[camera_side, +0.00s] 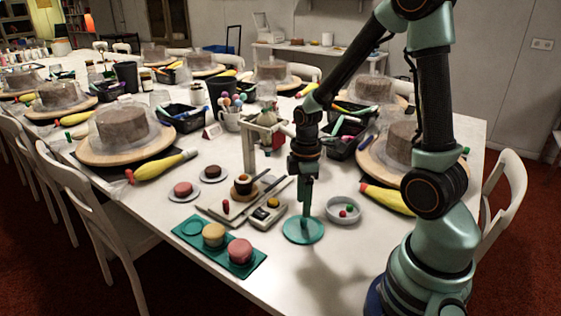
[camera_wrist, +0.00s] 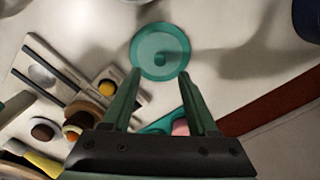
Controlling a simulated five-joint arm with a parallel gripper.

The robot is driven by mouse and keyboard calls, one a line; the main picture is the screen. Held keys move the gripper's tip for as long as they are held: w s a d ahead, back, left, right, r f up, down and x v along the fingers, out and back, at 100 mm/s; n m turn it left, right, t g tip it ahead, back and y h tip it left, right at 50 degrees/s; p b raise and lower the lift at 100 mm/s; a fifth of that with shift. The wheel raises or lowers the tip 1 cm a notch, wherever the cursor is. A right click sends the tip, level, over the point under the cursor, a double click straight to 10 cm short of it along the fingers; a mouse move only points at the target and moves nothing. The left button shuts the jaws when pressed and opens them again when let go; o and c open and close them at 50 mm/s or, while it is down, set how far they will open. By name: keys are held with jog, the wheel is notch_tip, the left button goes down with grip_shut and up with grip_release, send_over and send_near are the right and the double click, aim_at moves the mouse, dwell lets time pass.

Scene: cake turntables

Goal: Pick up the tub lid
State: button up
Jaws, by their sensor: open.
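The tub lid (camera_side: 292,234) is a flat round teal disc lying on the white table near its front edge. I cannot tell whether the fingers touch the lid.
A teal tray (camera_side: 190,229) with a yellow and a pink cake lies to the left. A white bowl (camera_side: 343,219) with red and green pieces sits to the right. The table front is clear.

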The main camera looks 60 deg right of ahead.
aim_at(304, 225)
jog(key=shift+s+d+f, duration=0.1)
jog(key=shift+d+f, duration=0.05)
jog(key=shift+f, duration=2.8)
grip_shut()
